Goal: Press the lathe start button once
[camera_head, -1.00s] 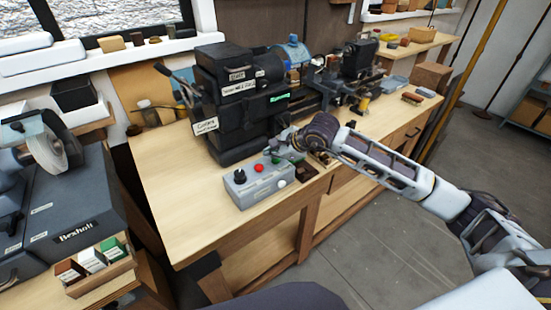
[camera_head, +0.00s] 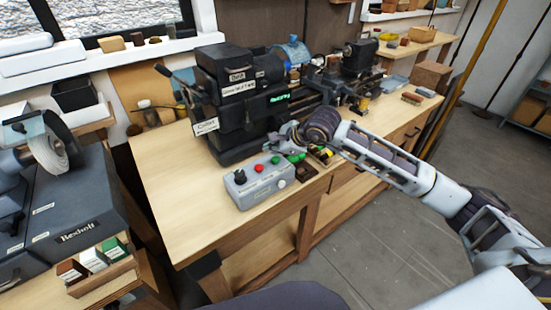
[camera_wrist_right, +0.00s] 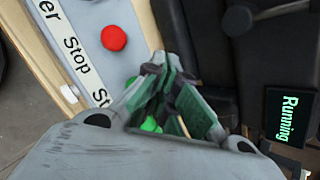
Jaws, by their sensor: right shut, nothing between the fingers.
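A grey control box (camera_head: 262,188) sits on the lathe bench, with a black knob (camera_head: 240,176), a red button (camera_head: 259,168) and a green button (camera_head: 276,161). My right gripper (camera_head: 275,147) is shut and empty, just behind and above the green button. In the right wrist view, the closed fingers (camera_wrist_right: 165,88) are beside the red stop button (camera_wrist_right: 114,38), and the green start button (camera_wrist_right: 151,125) is partly hidden behind them. The lathe display (camera_wrist_right: 288,117) reads "Running"; in the head view it glows green (camera_head: 279,97). My left gripper is not in view.
The black lathe (camera_head: 236,125) stands right behind the control box. Small coloured items (camera_head: 321,152) lie on the bench under my right wrist. The bench top (camera_head: 165,165) is clear left of the box. A grinder (camera_head: 50,145) stands at the left.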

